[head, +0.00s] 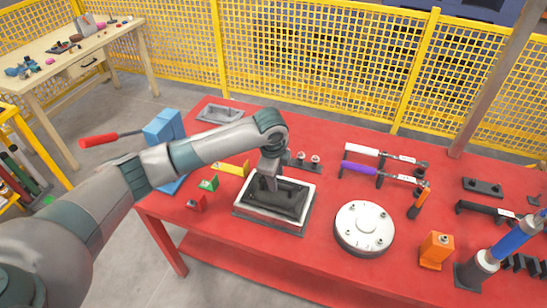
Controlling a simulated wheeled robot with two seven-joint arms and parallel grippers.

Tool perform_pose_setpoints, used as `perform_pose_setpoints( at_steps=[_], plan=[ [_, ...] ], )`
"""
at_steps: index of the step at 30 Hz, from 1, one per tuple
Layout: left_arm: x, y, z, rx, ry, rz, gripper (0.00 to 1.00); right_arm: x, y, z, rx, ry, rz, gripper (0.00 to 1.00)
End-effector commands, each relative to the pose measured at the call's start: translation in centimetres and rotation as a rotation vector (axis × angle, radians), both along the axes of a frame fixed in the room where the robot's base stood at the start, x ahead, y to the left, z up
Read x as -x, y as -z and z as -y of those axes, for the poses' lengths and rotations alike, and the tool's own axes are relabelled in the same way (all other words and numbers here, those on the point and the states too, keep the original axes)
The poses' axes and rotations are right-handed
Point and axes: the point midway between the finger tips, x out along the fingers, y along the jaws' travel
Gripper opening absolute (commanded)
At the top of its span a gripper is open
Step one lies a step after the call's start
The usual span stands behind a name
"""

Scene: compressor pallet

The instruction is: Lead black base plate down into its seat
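The black base plate (284,203) is a dark, shallow, rectangular piece. It lies within the white-rimmed rectangular seat (245,213) on the red table. Whether it rests fully on the seat's floor or is slightly above it I cannot tell. My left gripper (270,186) points down at the plate's far-left part, with its fingers close together and seemingly shut on it. The fingertips are small and dark against the plate, so the contact is hard to see. My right gripper is not in view.
A round white flange (364,228) stands right of the seat. Yellow fencing (310,70) stands behind.

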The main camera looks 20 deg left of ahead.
Motion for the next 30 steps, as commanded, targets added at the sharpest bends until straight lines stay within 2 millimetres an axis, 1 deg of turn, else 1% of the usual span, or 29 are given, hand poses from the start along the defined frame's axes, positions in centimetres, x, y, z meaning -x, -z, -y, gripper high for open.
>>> perform_pose_setpoints(
  at_steps=[1,10,15,18,21,30],
  plan=[
    [0.2,-0.8,0.0,0.001,0.003,0.004,0.36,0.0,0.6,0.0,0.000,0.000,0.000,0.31],
    [1.3,-6.9,0.0,0.001,0.002,0.005,0.36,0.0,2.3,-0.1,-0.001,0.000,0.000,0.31],
    [2.0,-9.7,0.0,0.001,0.002,0.003,0.36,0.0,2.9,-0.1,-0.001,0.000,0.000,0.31],
    [2.2,-10.8,0.0,0.001,0.002,0.002,0.36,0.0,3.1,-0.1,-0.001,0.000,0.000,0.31],
    [2.4,-11.5,0.0,0.000,0.002,0.001,0.36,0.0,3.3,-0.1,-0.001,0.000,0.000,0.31],
    [2.5,-12.0,-0.1,0.000,0.001,0.000,0.36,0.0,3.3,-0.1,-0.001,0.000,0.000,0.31]
  ],
)
